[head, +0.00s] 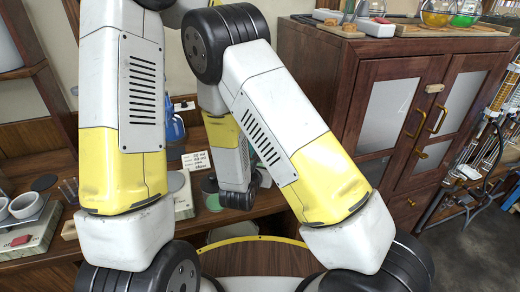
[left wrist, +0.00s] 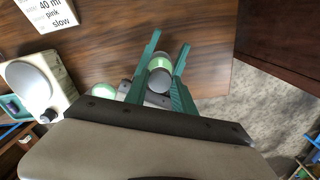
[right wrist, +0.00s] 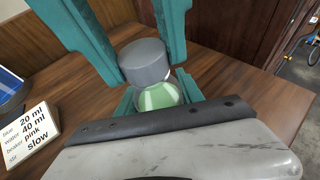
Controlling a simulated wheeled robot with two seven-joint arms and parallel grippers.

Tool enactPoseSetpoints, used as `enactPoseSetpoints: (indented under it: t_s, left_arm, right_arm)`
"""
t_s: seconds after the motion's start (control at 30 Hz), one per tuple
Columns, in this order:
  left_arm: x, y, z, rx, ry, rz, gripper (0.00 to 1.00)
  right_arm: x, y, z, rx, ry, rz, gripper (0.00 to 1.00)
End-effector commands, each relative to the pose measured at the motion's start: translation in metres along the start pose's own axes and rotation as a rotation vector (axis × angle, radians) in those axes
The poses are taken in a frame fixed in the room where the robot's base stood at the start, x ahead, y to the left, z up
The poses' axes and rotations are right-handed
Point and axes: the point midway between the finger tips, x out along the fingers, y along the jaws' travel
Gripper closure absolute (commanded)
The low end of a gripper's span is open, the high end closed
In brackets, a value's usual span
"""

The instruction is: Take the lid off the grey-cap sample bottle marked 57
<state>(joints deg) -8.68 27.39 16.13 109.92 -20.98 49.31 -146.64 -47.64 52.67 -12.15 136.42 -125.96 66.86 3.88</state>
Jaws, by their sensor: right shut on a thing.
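The sample bottle has a grey cap (right wrist: 145,62) and a pale green body (right wrist: 158,97). Its body also shows in the left wrist view (left wrist: 160,64). No number is readable on it. My right gripper (right wrist: 158,88) is shut on the bottle's body below the cap, its fingers partly hidden. The fingers of my left gripper (left wrist: 168,70) come down from above, one on each side of the grey cap. They look parted, with the cap between them and still on the bottle. The head view hides both fingertips and the bottle behind my arms.
A white instruction card (right wrist: 30,135) stands on the wooden bench (left wrist: 105,50) left of the bottle. A white device (left wrist: 35,85) is at left in the left wrist view. A wooden cabinet (head: 345,85) is to the right.

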Motion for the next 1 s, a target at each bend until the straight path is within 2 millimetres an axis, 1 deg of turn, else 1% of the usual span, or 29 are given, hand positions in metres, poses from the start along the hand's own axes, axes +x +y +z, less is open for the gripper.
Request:
enactPoseSetpoints:
  t_s: [0.17,0.27,0.37,0.6,0.7,0.83,1.0]
  left_arm:
    - [-0.0002,0.0000,0.0000,-0.001,0.000,0.000,1.00]
    - [-0.0003,-0.0002,0.0000,-0.042,0.000,0.000,1.00]
    - [-0.0005,-0.0004,0.0000,-0.181,0.000,0.000,1.00]
    - [-0.0009,-0.0008,0.0001,-0.672,0.000,-0.001,1.00]
    - [-0.0010,-0.0003,0.0004,-0.810,-0.001,-0.001,1.00]
    - [-0.0011,-0.0006,0.0004,-0.888,-0.001,-0.001,1.00]
    - [-0.0011,-0.0005,0.0005,-0.894,0.000,-0.002,1.00]
  right_arm:
    - [0.0000,0.0001,0.0003,0.000,-0.001,0.000,1.00]
    - [0.0000,0.0001,0.0003,0.000,-0.001,0.000,1.00]
    - [0.0000,0.0001,0.0003,0.000,-0.001,0.000,1.00]
    - [0.0000,0.0002,0.0003,0.000,-0.001,0.000,1.00]
    - [0.0000,0.0002,0.0003,0.000,-0.001,0.000,1.00]
    - [-0.0001,0.0003,0.0002,0.000,-0.001,0.001,1.00]
    - [-0.0001,0.0004,0.0002,0.000,0.000,0.001,1.00]
